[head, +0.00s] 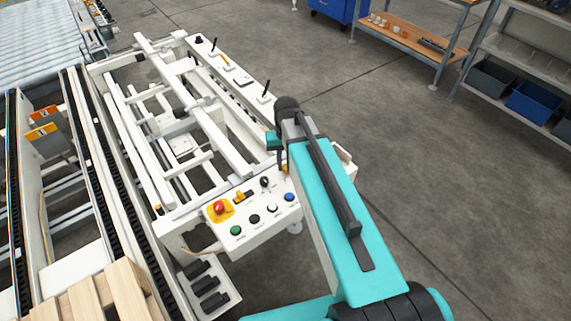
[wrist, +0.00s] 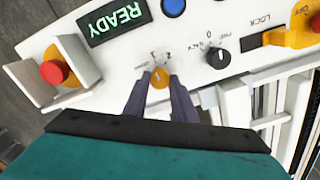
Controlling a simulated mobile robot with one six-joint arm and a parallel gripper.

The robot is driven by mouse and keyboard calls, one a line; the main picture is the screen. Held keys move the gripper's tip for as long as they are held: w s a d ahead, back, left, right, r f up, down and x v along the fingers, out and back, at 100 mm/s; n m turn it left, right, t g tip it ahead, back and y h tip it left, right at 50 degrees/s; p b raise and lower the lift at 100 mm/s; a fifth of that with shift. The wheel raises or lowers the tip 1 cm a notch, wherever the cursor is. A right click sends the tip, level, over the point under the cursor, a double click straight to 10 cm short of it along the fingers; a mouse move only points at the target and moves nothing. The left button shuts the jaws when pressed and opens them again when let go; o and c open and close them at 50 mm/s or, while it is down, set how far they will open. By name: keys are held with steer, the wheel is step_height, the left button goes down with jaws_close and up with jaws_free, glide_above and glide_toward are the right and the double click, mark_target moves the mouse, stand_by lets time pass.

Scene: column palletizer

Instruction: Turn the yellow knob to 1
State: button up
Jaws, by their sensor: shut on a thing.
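The yellow-orange knob (wrist: 159,78) sits on the white control panel (wrist: 125,62) in the wrist view. My gripper (wrist: 158,86) has its two dark fingers on either side of the knob, shut on it. Small dial marks show on the panel just above the knob, but they are too small to read surely, so I cannot tell which mark it points to. In the head view my arm hides most of the gripper and the knob.
A READY display (wrist: 114,22), a guarded red button (wrist: 54,74), a blue button (wrist: 173,7), a black selector (wrist: 217,57) and a yellow part beside LOCK (wrist: 296,38) surround the knob. White conveyor framing (head: 190,110) stands left of my arm. Open floor (head: 440,170) lies right.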

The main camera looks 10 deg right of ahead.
mark_target(286, 167)
steer(key=shift+m, duration=0.4)
steer(key=o, duration=1)
steer(key=shift+o, duration=0.2)
steer(key=shift+r, duration=0.15)
step_height(286, 167, up, 14)
steer(key=b, duration=0.2)
steer(key=shift+f+b, duration=0.25)
steer(key=shift+b, duration=0.1)
steer(key=shift+s, duration=0.1)
stand_by(0.5)
